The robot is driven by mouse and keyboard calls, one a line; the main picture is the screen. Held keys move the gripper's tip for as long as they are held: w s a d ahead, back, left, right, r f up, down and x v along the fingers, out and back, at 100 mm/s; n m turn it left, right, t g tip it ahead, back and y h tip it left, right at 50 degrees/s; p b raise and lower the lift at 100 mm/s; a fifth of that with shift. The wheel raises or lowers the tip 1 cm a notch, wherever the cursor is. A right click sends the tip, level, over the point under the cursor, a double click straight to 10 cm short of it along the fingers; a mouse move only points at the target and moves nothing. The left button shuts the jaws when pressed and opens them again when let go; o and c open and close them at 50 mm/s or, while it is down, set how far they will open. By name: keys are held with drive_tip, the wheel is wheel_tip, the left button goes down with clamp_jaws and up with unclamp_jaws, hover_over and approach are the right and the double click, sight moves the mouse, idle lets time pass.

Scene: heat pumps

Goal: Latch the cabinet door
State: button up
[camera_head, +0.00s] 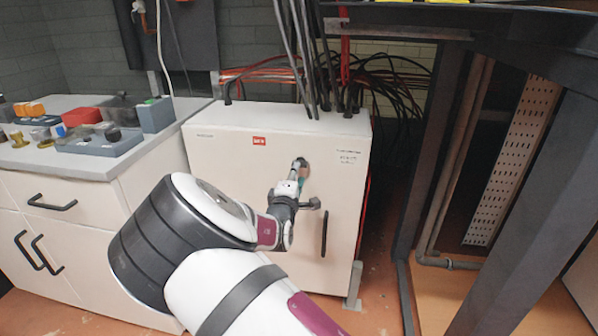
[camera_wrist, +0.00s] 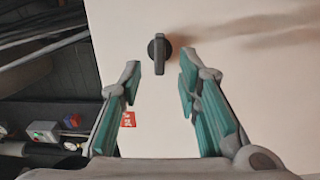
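The cabinet (camera_head: 232,148) is a white box with a flat front door and a red label; the door looks closed against the body. A dark latch knob (camera_wrist: 159,53) sticks out of the door in the wrist view, its grip lying along the picture's vertical. My gripper (camera_wrist: 159,75) is open and empty, with teal finger pads on either side of the knob's line, and the knob lies just beyond the fingertips, apart from them. A black vertical handle (camera_head: 324,233) is on the door's right.
A white counter (camera_head: 60,172) with drawers, bins and fittings stands left of the cabinet. Cables (camera_head: 305,60) rise from the cabinet top. A dark metal frame (camera_head: 430,150) stands at the right. Some orange floor shows between the cabinet and frame.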

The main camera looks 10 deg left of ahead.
sight(297, 160)
drive_tip(key=shift+w+b, duration=0.5)
drive_tip(key=shift+w, duration=2)
clamp_jaws()
